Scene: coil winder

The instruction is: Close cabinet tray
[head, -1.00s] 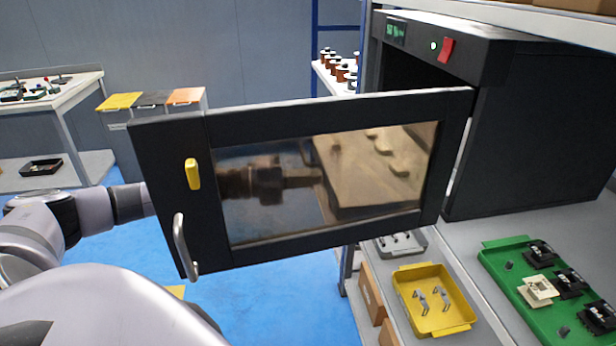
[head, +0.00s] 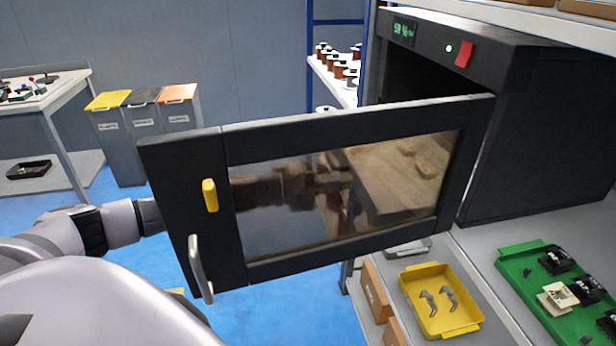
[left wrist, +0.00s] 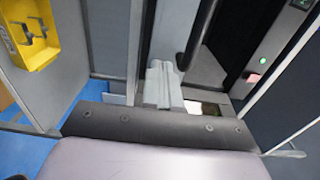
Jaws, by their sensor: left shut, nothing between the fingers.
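The black cabinet (head: 545,130) stands at the right in the head view, its front partly uncovered. Its black door (head: 190,150), with a dark glass pane, a yellow tab (head: 210,195) and a metal handle (head: 200,268), stands swung open toward the left. My left arm passes behind the door's left side, so my left gripper is hidden there in the head view. In the left wrist view my left gripper (left wrist: 160,85) is shut and empty, close to a dark bar (left wrist: 200,35). Whether it touches the door, I cannot tell. My right gripper is not in view.
A yellow tray (head: 463,330) with metal clips and a green tray (head: 522,292) with black parts lie on the bench below the cabinet. Three bins (head: 145,148) and a side table (head: 62,100) stand at the back left. Blue floor (head: 262,318) shows below the door.

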